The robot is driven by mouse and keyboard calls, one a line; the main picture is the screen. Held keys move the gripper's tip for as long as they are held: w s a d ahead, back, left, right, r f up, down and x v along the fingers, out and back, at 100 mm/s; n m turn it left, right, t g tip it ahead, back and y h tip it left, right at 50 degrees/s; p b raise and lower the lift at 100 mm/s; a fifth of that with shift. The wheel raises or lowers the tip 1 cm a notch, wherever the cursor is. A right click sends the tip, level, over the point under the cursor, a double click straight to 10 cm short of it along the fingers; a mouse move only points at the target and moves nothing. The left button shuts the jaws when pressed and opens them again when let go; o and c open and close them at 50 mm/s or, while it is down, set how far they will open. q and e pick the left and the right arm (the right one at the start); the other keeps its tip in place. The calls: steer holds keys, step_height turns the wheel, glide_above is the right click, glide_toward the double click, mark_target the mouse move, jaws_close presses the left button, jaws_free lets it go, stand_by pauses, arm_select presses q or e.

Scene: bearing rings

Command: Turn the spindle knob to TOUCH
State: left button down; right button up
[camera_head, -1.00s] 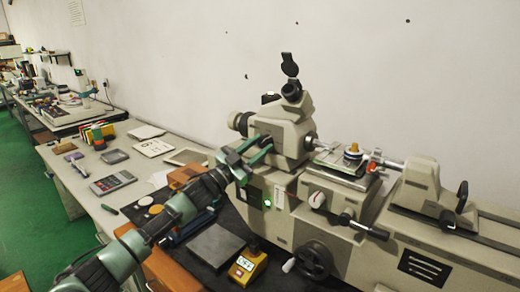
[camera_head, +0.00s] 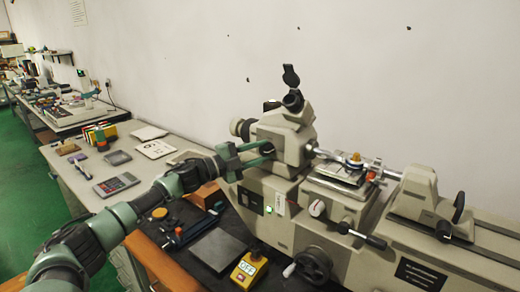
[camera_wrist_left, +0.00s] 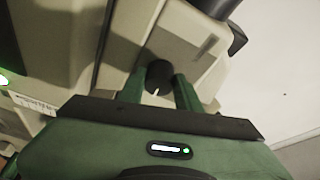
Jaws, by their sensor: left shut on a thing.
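The spindle knob (camera_wrist_left: 159,74) is a small black round knob with a white mark on its lower edge, on the beige measuring machine (camera_head: 285,135). In the head view it is mostly hidden by my gripper. My left gripper (camera_head: 258,155) has its green fingers at the machine's head, below the eyepiece. In the left wrist view its fingers (camera_wrist_left: 160,88) lie on either side of the knob and are shut on it. The word TOUCH cannot be read in either view. My right gripper is not in view.
A yellow box (camera_head: 249,268) showing OFF stands in front of the machine, beside a grey plate (camera_head: 214,250). A black handwheel (camera_head: 314,264) sticks out nearby. A calculator (camera_head: 116,184) lies on the bench to the left. The wall is close behind.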

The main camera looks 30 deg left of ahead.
arm_select(q)
steer(key=shift+r+m, duration=0.1)
steer(key=shift+m, duration=0.5)
steer(key=shift+g+p, duration=0.3)
steer(key=c, duration=1)
jaws_free()
steer(key=shift+d, duration=0.1)
steer(key=shift+f, duration=0.2)
